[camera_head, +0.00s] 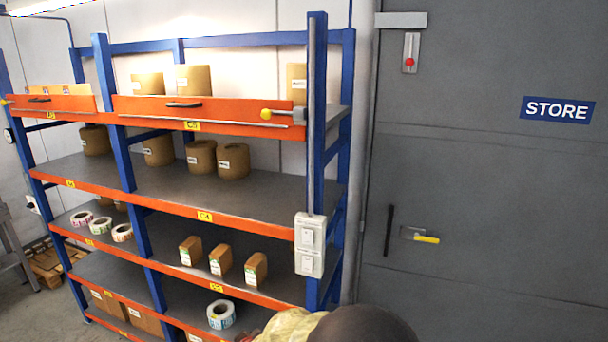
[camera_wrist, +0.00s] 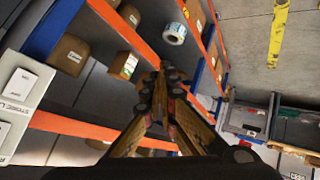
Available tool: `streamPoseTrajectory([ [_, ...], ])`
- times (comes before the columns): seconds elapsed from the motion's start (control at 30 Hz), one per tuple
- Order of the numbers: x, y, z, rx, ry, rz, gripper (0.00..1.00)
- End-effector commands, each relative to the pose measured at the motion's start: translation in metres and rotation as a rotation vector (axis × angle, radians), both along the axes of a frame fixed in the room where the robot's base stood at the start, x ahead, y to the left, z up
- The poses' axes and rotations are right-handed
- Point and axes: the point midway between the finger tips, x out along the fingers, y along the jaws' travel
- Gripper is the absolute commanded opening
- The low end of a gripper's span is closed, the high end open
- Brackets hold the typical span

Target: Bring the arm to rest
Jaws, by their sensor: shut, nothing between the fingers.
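My gripper (camera_wrist: 163,92) is in the middle of the wrist view, its two fingers together at the tips with nothing between them. It points toward the orange-edged shelves, apart from the boxes and the label roll as far as I can tell. In the head view only a tan and a dark rounded part of my arm show at the bottom edge, in front of the lower right shelf. The rest of the arm is out of view.
A blue and orange rack (camera_head: 318,150) holds cardboard rolls (camera_head: 233,161), small boxes (camera_head: 256,269) and a white label roll (camera_head: 221,314). A white switch box (camera_head: 309,245) is on its right post. A grey STORE door (camera_head: 480,190) stands right. Open floor (camera_wrist: 250,60) shows in the wrist view.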

Motion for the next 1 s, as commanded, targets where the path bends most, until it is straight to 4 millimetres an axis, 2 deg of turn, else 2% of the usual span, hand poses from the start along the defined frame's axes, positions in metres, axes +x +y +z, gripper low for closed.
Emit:
streamPoseTrajectory([
  [0.13,-0.062,-0.019,0.005,0.145,0.265,-0.032,0.0],
  [0.27,-0.124,-0.062,0.018,0.203,0.479,-0.118,0.0],
  [0.4,-0.187,-0.125,0.034,0.206,0.64,-0.247,0.0],
  [0.6,-0.266,-0.218,0.051,0.172,0.732,-0.443,0.0],
  [0.7,-0.298,-0.26,0.057,0.158,0.723,-0.522,0.0],
  [0.8,-0.322,-0.295,0.061,0.151,0.674,-0.573,0.0],
  [0.9,-0.332,-0.32,0.067,0.179,0.586,-0.615,0.0],
  [1.0,-0.337,-0.335,0.077,0.223,0.509,-0.652,0.0],
])
